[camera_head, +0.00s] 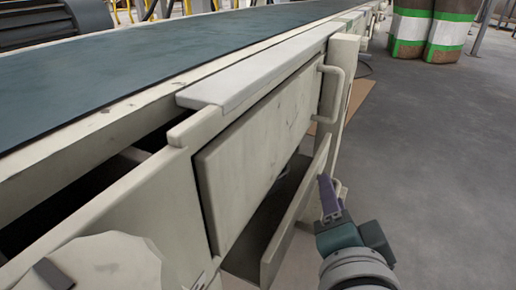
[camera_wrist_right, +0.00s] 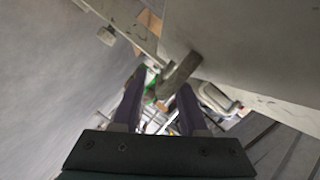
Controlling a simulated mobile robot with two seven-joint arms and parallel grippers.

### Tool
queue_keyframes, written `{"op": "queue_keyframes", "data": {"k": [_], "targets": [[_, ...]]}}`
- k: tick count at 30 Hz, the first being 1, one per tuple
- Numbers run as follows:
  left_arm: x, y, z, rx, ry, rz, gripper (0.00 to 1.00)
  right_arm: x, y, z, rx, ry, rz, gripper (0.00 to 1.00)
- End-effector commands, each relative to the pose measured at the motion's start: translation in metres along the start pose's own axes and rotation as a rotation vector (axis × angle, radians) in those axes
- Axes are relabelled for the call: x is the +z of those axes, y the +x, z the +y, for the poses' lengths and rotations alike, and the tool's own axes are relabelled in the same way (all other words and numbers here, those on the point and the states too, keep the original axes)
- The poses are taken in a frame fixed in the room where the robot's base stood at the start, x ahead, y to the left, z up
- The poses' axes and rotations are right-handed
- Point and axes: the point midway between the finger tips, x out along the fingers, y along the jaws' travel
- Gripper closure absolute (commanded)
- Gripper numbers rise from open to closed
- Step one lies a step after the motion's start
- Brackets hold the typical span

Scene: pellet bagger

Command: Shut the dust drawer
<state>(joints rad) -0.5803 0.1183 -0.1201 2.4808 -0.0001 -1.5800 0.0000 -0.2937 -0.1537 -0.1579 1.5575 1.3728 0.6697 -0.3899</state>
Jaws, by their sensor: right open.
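The dust drawer (camera_head: 297,214) is a cream tray low on the side of the conveyor machine in the head view. It stands out from the machine, with a dark gap behind its front. A small pale handle (camera_head: 341,190) shows at the far end of its front. My right gripper (camera_head: 327,186), with purple fingers, is beside that far end, close to the handle; I cannot tell whether it touches. In the right wrist view my right gripper (camera_wrist_right: 158,92) has its fingers apart. A grey bar-like part (camera_wrist_right: 181,74) shows near the fingertips. My left gripper is not in view.
Above the drawer is a cream side panel (camera_head: 262,145) with a curved handle (camera_head: 331,95). The conveyor belt (camera_head: 150,65) runs along the top left. Open grey floor (camera_head: 440,150) lies to the right. Green-and-white banded containers (camera_head: 430,28) stand at the back right.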

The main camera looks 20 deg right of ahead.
Motion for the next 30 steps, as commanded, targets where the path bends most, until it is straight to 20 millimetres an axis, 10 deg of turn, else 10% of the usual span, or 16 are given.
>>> {"op": "queue_keyframes", "data": {"k": [9,21,30], "targets": [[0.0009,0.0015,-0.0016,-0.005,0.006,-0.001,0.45,-0.0001,0.0039,-0.0009,-0.001,0.0,-0.001,0.58],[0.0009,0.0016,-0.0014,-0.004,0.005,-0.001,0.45,0.0,0.0036,-0.0006,-0.001,0.0,-0.001,1.0],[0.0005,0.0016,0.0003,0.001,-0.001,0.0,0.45,0.0,0.0036,-0.0008,-0.001,0.0,-0.001,1.0]]}}
